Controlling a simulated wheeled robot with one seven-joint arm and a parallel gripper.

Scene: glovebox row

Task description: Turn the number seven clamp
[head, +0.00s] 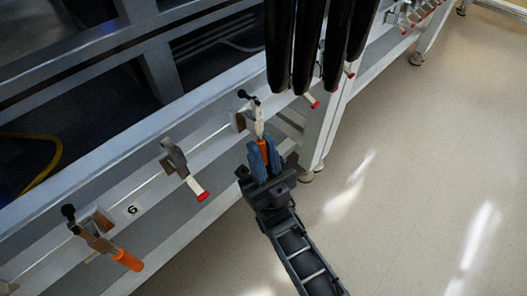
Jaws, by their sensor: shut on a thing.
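A toggle clamp (248,113) with a black-tipped spindle is mounted on the grey rail (215,142) near the middle of the head view. My gripper (265,155), with blue fingers, is shut on this clamp's orange handle (263,147). The fingers cover most of the handle. No number is visible beside this clamp, so I cannot read whether it is number seven. A label (132,210) that looks like a 6 is on the rail further to the lower left.
A clamp with a red-tipped white handle (196,186) and an orange-handled clamp (122,256) are to the lower left. Long black gloves (308,45) hang just beyond my gripper, with red-tipped handles (312,102) below them. A frame leg (322,125) stands close right. The floor (420,170) is clear.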

